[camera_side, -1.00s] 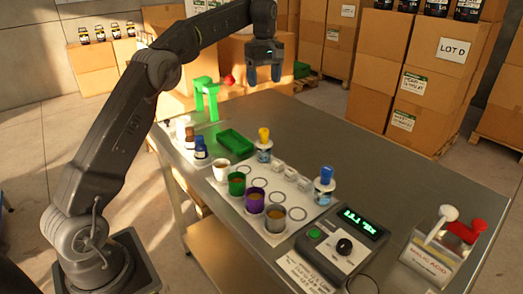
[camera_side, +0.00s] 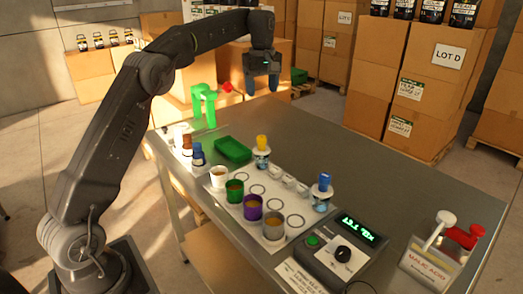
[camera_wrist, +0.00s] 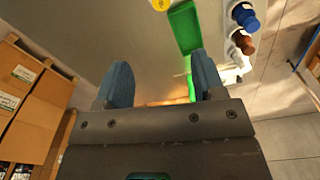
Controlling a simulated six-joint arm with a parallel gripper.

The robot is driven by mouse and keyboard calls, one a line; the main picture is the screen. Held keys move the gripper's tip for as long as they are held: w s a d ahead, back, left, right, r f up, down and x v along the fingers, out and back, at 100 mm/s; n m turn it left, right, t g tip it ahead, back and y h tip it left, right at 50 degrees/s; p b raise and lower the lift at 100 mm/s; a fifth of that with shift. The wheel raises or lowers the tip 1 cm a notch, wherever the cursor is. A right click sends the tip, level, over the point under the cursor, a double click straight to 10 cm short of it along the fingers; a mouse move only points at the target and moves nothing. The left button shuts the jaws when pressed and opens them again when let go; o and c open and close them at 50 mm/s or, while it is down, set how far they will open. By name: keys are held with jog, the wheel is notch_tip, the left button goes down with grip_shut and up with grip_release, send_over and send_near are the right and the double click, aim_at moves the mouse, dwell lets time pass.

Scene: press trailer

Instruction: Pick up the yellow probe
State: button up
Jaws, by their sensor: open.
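The yellow probe (camera_side: 262,142) stands upright in a small white and blue holder (camera_side: 261,158) at the far edge of the white cup tray. Its yellow top also shows at the top edge of the wrist view (camera_wrist: 159,4). My gripper (camera_side: 262,86) hangs above and behind the probe in the side view, well clear of it. Its two blue fingers point down, apart, with nothing between them. In the wrist view my gripper (camera_wrist: 160,75) also shows parted fingers.
A similar blue-topped probe (camera_side: 324,182) stands near the display meter (camera_side: 345,243). Several cups sit on the white tray (camera_side: 232,204). A green tray (camera_side: 233,150), green stand (camera_side: 204,103) and small bottles (camera_side: 198,154) lie left.

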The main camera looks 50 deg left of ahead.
jog(key=s+d+f+m+t+y, duration=0.2)
jog(key=s+d+f+m+y, duration=0.1)
jog(key=f+m, duration=0.15)
jog(key=m, duration=0.2)
send_near(262, 137)
jog(key=shift+t, duration=0.3)
jog(key=x, duration=0.2)
jog(key=s+x, duration=0.1)
jog(key=x, duration=0.2)
jog(key=shift+a+f, duration=0.2)
jog(key=shift+w+d+x, duration=0.1)
jog(key=shift+x, duration=1.25)
jog(key=shift+w+d+x, duration=0.1)
jog(key=shift+d+x, duration=0.05)
jog(key=shift+x, duration=1.15)
jog(key=shift+c, duration=0.2)
jog(key=c, duration=1.1)
jog(key=shift+o, duration=0.2)
jog(key=shift+r, duration=0.1)
